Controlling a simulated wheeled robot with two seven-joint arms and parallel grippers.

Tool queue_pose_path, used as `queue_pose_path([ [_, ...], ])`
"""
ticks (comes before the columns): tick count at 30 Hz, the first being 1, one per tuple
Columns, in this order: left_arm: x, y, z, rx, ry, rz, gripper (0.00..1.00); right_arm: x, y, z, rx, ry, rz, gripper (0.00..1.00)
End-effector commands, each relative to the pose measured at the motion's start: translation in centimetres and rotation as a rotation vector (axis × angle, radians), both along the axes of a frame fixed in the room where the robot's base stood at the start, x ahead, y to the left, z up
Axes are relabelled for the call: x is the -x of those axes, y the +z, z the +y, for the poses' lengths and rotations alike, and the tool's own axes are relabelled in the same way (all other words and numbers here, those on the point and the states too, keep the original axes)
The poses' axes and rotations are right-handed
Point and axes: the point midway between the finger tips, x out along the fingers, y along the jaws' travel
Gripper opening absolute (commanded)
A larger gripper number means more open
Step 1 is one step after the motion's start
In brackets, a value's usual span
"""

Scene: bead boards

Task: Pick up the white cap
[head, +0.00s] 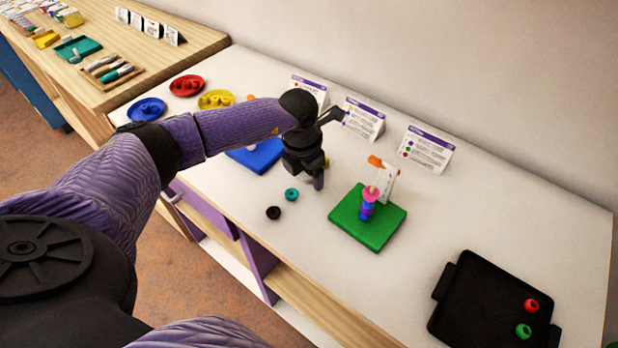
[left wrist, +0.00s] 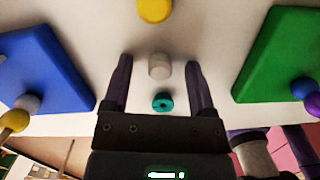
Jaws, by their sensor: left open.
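The white cap (left wrist: 159,67) is a small pale cylinder on the white tabletop. In the left wrist view it shows between the two fingers of my left gripper (left wrist: 157,72), with a gap on each side. My left gripper (head: 316,182) is open and empty, pointing down over the table between the blue board and the green board. In the head view I cannot make out the white cap; the gripper seems to hide it. My right gripper is not in view.
A teal bead (head: 292,194) and a black bead (head: 273,212) lie near the gripper. A yellow cap (left wrist: 155,9) lies beyond the white one. The blue board (head: 258,157) and green board (head: 376,236) flank the spot. A black tray (head: 470,300) stands right.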

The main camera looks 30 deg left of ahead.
Motion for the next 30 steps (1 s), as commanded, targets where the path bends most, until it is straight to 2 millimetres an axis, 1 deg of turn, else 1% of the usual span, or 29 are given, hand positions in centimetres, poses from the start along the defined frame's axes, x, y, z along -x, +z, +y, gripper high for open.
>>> queue_pose_path([
  [2, 0.0, 0.1, 0.0, 0.0, 0.0, 0.0, 0.73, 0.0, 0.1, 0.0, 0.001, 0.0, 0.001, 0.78],
  [3, 0.0, 0.1, 0.0, 0.0, 0.0, -0.001, 0.71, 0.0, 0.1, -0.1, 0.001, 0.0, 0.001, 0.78],
  [5, 0.0, 0.1, 0.0, 0.0, 0.0, -0.001, 0.58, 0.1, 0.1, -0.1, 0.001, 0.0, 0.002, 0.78],
  [6, 0.0, 0.1, 0.0, 0.0, 0.0, -0.001, 0.5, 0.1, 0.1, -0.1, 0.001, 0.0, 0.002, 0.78],
  [8, 0.0, 0.1, 0.0, 0.0, 0.0, -0.001, 0.37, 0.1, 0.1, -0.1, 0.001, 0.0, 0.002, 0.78],
  [9, 0.0, 0.1, 0.0, 0.0, 0.0, -0.001, 0.28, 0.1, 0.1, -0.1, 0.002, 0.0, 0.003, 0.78],
  [11, 0.0, 0.1, 0.0, 0.0, 0.0, -0.001, 0.16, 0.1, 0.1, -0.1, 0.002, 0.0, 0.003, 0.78],
  [12, 0.0, 0.1, 0.0, 0.0, 0.0, -0.001, 0.07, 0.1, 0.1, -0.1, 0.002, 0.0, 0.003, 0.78],
  [13, 0.0, 0.1, 0.0, 0.0, 0.0, -0.001, 0.01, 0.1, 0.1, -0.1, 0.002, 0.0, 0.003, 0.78],
  [23, 0.0, 0.4, 0.0, 0.0, 0.001, -0.001, 0.0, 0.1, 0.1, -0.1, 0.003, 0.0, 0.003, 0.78],
  [26, -0.1, 2.2, 0.1, 0.0, 0.001, -0.004, 0.0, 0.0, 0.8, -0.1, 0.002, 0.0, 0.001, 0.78],
  [30, -0.1, 6.2, 0.1, 0.0, 0.0, -0.006, 0.0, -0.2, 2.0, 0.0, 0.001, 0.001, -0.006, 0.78],
])
